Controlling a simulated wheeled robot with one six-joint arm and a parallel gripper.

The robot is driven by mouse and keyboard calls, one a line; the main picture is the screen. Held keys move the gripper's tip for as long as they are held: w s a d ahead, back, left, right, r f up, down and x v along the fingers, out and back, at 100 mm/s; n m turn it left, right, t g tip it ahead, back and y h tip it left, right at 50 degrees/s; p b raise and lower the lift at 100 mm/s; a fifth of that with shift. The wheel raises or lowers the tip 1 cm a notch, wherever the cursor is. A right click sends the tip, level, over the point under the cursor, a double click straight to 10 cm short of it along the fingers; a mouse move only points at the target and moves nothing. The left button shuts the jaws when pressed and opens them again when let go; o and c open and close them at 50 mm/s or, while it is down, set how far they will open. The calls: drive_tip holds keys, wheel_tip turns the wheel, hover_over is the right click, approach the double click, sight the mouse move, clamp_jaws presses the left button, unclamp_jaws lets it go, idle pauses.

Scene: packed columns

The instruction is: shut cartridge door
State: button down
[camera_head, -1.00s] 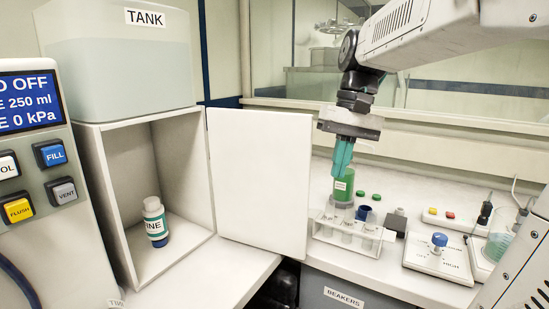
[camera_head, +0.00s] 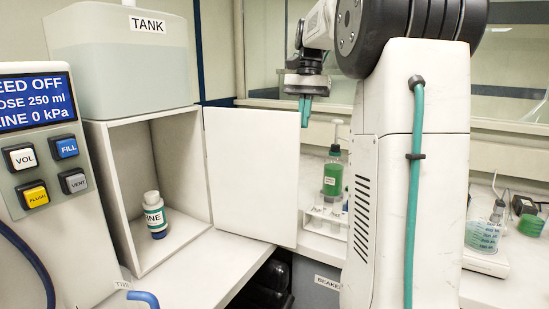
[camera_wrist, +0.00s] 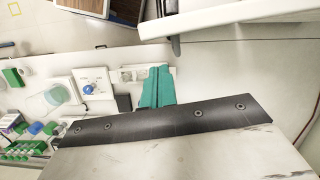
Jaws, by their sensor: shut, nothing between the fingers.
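The cartridge door (camera_head: 252,175) is a plain white panel, hinged at the right side of an open white compartment (camera_head: 108,200) under the tank. It stands swung wide open to the right. A white bottle (camera_head: 154,215) with a teal label partly reading "INE" stands inside the compartment. My gripper (camera_head: 305,112), with teal fingers pointing down, is shut and empty by the door's upper free edge; I cannot tell whether they touch. In the wrist view the shut fingers (camera_wrist: 157,86) show below a white panel edge (camera_wrist: 235,22), probably the door.
The tank (camera_head: 120,70) sits on top of the compartment. A control panel (camera_head: 45,165) with buttons is at the left. A beaker (camera_head: 484,235) is at the right.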

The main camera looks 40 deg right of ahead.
sight(298, 154)
drive_tip(key=x, duration=0.9)
drive_tip(key=shift+w+a+f, duration=0.15)
drive_tip(key=shift+w+f, duration=0.1)
drive_tip(key=shift+f, duration=0.2)
drive_tip(key=shift+s, duration=0.1)
